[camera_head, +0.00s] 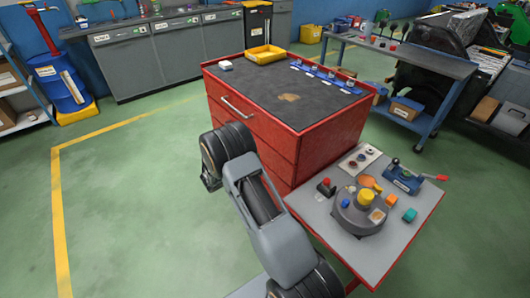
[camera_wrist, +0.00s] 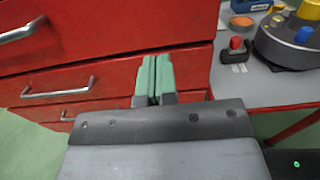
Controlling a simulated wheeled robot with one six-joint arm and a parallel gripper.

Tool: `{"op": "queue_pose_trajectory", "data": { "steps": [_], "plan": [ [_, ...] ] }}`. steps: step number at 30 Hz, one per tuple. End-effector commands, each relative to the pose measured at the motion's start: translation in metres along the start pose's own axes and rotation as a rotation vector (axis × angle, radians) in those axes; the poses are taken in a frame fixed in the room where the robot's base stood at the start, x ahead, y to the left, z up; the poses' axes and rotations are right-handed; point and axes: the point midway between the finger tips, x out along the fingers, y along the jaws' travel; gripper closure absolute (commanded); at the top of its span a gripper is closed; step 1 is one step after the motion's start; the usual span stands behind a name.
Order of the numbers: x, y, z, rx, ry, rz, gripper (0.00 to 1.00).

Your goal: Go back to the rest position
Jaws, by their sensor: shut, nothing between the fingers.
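My gripper (camera_wrist: 155,80) shows in the wrist view with its two green fingers together and nothing between them. It points at the front of the red drawer cabinet (camera_wrist: 110,72), which fills most of that view. I cannot tell the exact gap to the drawers. In the head view my arm stands in front of the red cabinet (camera_head: 315,145), to the left of the small side table (camera_head: 310,206). The gripper's fingertips cannot be made out in the head view.
The side table holds a round grey turntable (camera_head: 350,218) with small parts, a blue clamp with a red handle (camera_head: 405,178) and coloured blocks. A yellow tray (camera_head: 265,54) sits on the cabinet. A grey workbench (camera_head: 405,58) stands behind right. Green floor at left is clear.

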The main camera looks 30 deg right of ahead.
Motion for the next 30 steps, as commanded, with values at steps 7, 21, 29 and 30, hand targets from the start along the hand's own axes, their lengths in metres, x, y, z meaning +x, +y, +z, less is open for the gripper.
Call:
{"op": "queue_pose_trajectory", "data": {
  "steps": [7,21,29,30],
  "plan": [
    [-0.026,0.000,0.000,-0.001,0.000,-0.002,1.00],
    [-0.038,-0.044,-0.043,0.106,0.223,-0.167,1.00],
    [-0.083,-0.122,-0.004,0.486,0.591,-0.590,1.00],
    [-0.092,-0.131,0.007,0.558,0.645,-0.653,1.00]
  ]
}}
